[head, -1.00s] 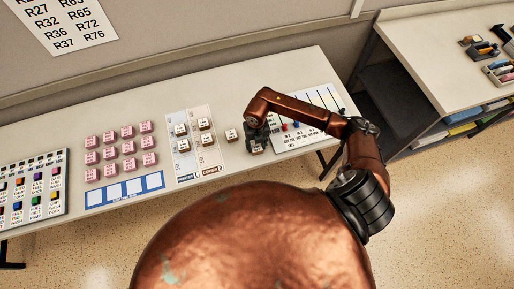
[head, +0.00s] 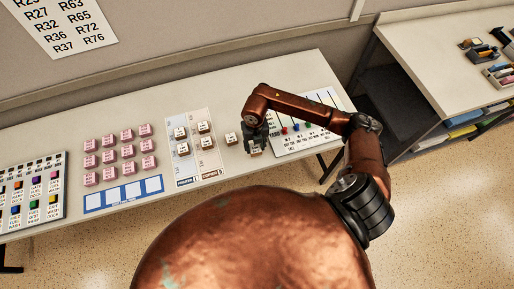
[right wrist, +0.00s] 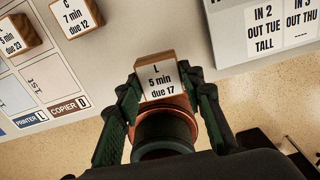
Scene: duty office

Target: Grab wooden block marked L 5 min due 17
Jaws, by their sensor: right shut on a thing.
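The wooden block marked L 5 min due 17 (right wrist: 159,80) is between the fingers of my right gripper (right wrist: 160,95) in the right wrist view. In the head view the right gripper (head: 254,142) is over the table (head: 320,70), at the left edge of the yard board (head: 305,135), and is shut on the block, which shows small under the fingers (head: 255,151). I cannot tell whether the block touches the table. My left gripper is not in view.
A block marked C 7 min due 12 (right wrist: 76,15) and one marked 5 min due 23 (right wrist: 17,36) are near the printer and copier sheets (right wrist: 45,90). Several pink blocks (head: 120,155) stand left on the table. A board with coloured blocks (head: 33,192) lies far left.

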